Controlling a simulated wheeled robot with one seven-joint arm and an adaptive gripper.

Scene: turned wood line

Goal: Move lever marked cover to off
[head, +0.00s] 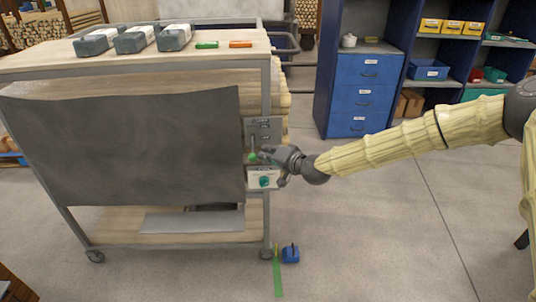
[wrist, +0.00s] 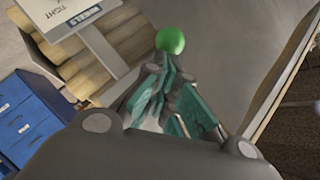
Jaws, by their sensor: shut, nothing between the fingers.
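A grey panel (head: 264,128) with small dark labels is fixed to the right post of a wheeled cart; its lettering is too small to read. A lever with a round green knob (head: 253,157) hangs at the panel's lower end. My gripper (head: 268,155) comes from the right, with its tips close to the knob. In the wrist view the green knob (wrist: 170,40) is just beyond the tips of my shut gripper (wrist: 165,72). I cannot tell whether they touch. The lever's shaft is largely hidden in the wrist view.
A dark grey sheet (head: 130,145) covers the cart's front. A blue object (head: 290,255) lies on the floor. Open floor lies right of the cart.

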